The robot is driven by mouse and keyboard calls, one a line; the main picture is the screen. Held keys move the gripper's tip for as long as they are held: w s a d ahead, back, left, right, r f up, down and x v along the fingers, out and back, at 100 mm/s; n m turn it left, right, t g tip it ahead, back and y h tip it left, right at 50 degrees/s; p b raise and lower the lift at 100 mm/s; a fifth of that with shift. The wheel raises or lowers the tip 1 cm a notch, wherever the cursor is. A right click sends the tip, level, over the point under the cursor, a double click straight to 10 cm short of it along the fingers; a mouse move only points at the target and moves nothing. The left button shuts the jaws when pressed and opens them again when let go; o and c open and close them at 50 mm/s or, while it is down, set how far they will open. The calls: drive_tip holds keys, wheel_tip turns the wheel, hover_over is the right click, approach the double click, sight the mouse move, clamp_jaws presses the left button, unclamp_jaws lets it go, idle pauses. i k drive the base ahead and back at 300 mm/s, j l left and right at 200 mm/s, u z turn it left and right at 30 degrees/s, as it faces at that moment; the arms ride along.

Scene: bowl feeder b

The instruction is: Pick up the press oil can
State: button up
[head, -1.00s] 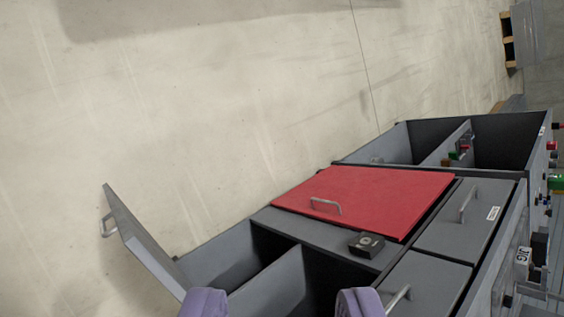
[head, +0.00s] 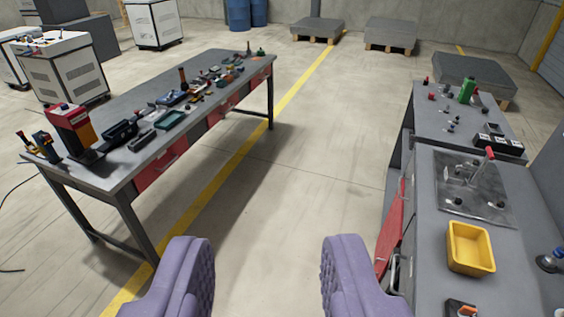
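My gripper (head: 268,262) shows at the bottom of the head view, its two purple padded fingers wide apart with nothing between them, only floor behind. I cannot tell for sure which thing is the press oil can. A green bottle-like container (head: 466,91) stands upright at the back of the right-hand bench, well ahead and to the right of my gripper. A bottle with a blue part (head: 551,261) is at the right edge, partly cut off.
A grey workbench (head: 440,270) on the right carries a yellow tray (head: 470,247) and a metal plate with a red-knobbed lever (head: 484,165). A long table (head: 110,165) on the left holds many tools. Open floor lies between them.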

sight(468, 86)
drive_tip(key=k+l+u, duration=0.2)
drive_tip(key=l, duration=0.4)
drive_tip(key=k+l+u, duration=0.15)
drive_tip(key=k+l, duration=0.25)
drive_tip(key=l, duration=0.2)
drive_tip(key=k+l+u, duration=0.2)
drive_tip(key=k+l, duration=0.15)
drive_tip(key=l, duration=0.2)
drive_tip(key=k+l+u, duration=0.2)
drive_tip(key=k+l, duration=0.15)
drive_tip(key=l, duration=0.15)
drive_tip(key=z, duration=1.35)
drive_tip(key=i+l+z, duration=0.35)
drive_tip(key=l, duration=0.25)
drive_tip(key=i+l+z, duration=0.35)
drive_tip(key=i+l, duration=0.15)
drive_tip(key=i+l+z, duration=0.4)
drive_tip(key=i, duration=0.2)
drive_tip(key=i+u, duration=0.35)
drive_tip(key=i, duration=0.3)
drive_tip(key=i+l+u, duration=0.1)
drive_tip(key=i+u, duration=0.3)
drive_tip(key=i, duration=0.2)
drive_tip(key=i+u, duration=0.2)
drive_tip(key=i, duration=2.15)
